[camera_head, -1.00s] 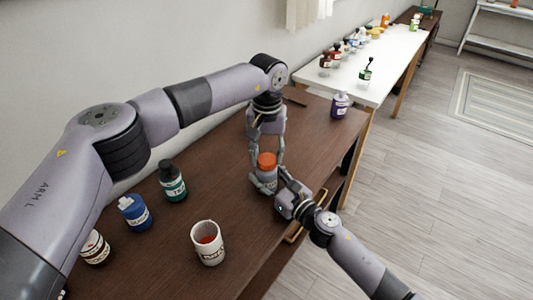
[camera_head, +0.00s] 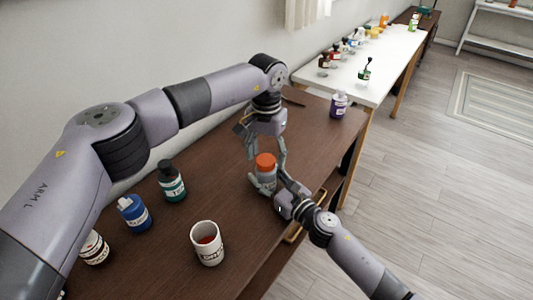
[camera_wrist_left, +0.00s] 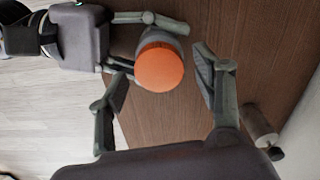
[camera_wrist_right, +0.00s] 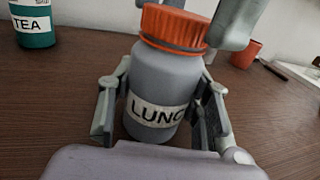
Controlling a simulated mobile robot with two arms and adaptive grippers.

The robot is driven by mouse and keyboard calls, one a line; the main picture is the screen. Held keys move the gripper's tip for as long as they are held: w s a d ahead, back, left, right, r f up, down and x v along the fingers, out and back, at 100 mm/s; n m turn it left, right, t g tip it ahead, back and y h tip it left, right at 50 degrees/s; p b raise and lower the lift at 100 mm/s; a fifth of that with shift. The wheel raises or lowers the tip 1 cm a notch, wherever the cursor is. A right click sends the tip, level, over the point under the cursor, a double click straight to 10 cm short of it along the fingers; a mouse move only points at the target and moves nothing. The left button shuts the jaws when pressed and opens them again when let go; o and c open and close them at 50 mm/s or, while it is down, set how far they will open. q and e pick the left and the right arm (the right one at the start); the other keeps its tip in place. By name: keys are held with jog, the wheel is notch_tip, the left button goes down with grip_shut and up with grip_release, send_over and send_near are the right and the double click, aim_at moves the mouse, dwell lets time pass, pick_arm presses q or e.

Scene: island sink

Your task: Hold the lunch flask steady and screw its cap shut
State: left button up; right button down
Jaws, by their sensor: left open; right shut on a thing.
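The grey lunch flask (camera_head: 266,180) stands upright on the brown table, its label facing the right wrist camera (camera_wrist_right: 158,112). Its orange cap (camera_head: 265,161) sits on the flask's top and also shows in the left wrist view (camera_wrist_left: 160,68). My right gripper (camera_head: 273,188) is shut around the flask's body, with a finger on each side in the right wrist view (camera_wrist_right: 160,108). My left gripper (camera_head: 267,152) is open above the flask. Its fingers are spread on either side of the cap, with clear gaps in the left wrist view (camera_wrist_left: 160,85).
A white mug (camera_head: 207,243), a blue bottle (camera_head: 134,215) and a dark green tea bottle (camera_head: 172,183) stand at the near left. A purple jar (camera_head: 339,105) stands at the table's far end. A white table (camera_head: 375,75) with several bottles lies beyond.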

pick_arm(q)
jog(key=shift+r, duration=2.25)
jog(key=shift+c, duration=0.5)
